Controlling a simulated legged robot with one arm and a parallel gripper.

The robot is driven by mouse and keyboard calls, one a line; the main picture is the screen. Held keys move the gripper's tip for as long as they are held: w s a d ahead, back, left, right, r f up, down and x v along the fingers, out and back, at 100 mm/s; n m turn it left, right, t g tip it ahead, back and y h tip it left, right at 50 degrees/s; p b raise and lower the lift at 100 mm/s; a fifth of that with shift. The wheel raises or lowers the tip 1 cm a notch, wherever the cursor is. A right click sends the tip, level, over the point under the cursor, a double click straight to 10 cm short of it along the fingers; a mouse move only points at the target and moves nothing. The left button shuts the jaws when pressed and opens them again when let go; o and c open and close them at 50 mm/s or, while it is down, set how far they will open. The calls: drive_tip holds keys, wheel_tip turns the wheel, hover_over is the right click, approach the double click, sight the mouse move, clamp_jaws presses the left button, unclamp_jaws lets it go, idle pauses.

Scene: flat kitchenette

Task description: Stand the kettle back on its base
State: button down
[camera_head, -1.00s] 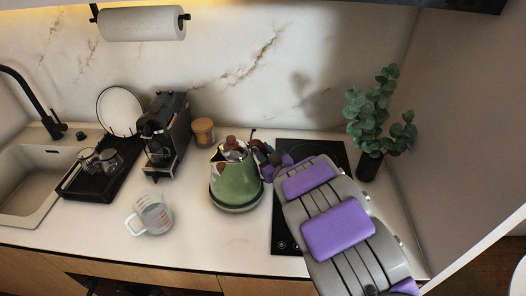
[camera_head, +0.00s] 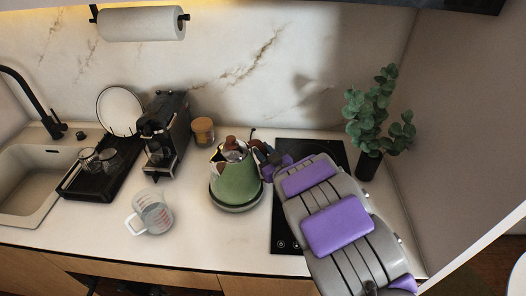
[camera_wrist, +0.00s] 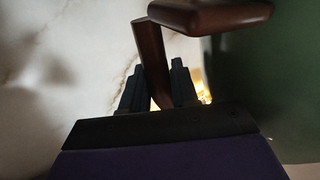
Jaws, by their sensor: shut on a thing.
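The green kettle (camera_head: 236,181) stands upright in the middle of the counter, with a brown knob on its lid. Its base (camera_head: 237,207) shows as a round dark-edged disc directly under it; I cannot tell whether the kettle is fully seated. My gripper (camera_head: 268,160) is at the kettle's right side, by the handle. In the wrist view, my gripper (camera_wrist: 160,92) has its two dark fingers on either side of the brown handle (camera_wrist: 152,62), shut on it. The kettle's green body (camera_wrist: 262,85) fills the right of that view.
A glass measuring jug (camera_head: 153,213) stands to the left of the kettle. A coffee machine (camera_head: 165,130) and a lidded jar (camera_head: 203,131) stand behind. A black hob (camera_head: 287,238) lies right, under my arm, with a potted plant (camera_head: 368,165) beyond. Counter in front of the kettle is clear.

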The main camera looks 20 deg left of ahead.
drive_tip(key=shift+f, duration=0.45)
idle(0.6)
drive_tip(key=c, duration=1.1)
unclamp_jaws()
drive_tip(key=shift+f, duration=0.1)
drive_tip(key=shift+c, duration=0.2)
drive_tip(key=shift+d, duration=0.1)
drive_tip(key=p+v, duration=0.6)
drive_tip(key=v, duration=0.5)
